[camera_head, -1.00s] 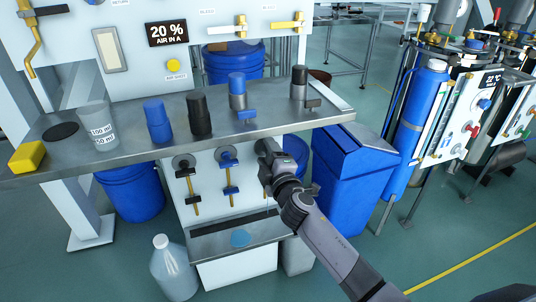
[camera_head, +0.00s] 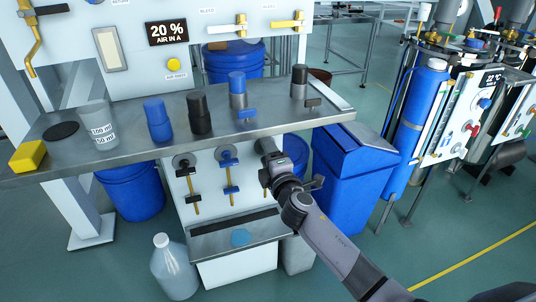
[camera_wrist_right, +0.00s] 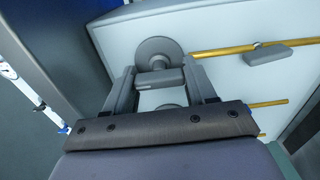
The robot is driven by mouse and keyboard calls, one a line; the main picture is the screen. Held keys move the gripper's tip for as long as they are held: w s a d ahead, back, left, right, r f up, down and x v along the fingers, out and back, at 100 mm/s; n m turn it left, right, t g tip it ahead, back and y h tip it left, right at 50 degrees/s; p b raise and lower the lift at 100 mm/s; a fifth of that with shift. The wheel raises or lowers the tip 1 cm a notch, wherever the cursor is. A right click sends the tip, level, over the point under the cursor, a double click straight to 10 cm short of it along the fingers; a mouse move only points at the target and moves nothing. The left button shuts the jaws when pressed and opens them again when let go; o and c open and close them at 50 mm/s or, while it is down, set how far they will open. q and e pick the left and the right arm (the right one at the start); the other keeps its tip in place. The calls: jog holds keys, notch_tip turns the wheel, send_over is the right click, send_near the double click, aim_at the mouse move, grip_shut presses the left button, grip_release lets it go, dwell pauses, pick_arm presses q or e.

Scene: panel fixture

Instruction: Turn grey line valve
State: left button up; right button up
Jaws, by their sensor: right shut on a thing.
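The grey line valve shows in the right wrist view as a round grey flange (camera_wrist_right: 158,50) with a flat grey handle (camera_wrist_right: 159,79) in front of it, on a white panel. My right gripper (camera_wrist_right: 162,86) has its two fingers on either side of this handle and is shut on it. In the head view, the grey valve (camera_head: 266,145) is the rightmost under the shelf, mostly hidden behind my right gripper (camera_head: 267,158). Left of it are a blue-handled valve (camera_head: 228,160) and a black-handled valve (camera_head: 184,172). My left gripper is not in view.
A metal shelf (camera_head: 130,137) with bottles sits just above the valves. A drip tray (camera_head: 215,239) is below them. A blue bin (camera_head: 352,170) stands close to the right of my arm. Yellow pipes (camera_wrist_right: 225,46) run from the valves.

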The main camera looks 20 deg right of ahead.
jog(key=o, duration=1)
jog(key=shift+c, duration=0.2)
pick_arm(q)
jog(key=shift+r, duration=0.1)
pick_arm(e)
jog(key=shift+s, duration=0.15)
pick_arm(q)
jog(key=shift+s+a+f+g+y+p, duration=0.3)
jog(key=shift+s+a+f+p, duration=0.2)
jog(key=shift+p, duration=0.2)
pick_arm(e)
jog(key=s, duration=0.7)
jog(key=shift+d, duration=0.15)
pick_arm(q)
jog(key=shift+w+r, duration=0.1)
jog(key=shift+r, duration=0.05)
pick_arm(e)
jog(key=shift+f, duration=0.1)
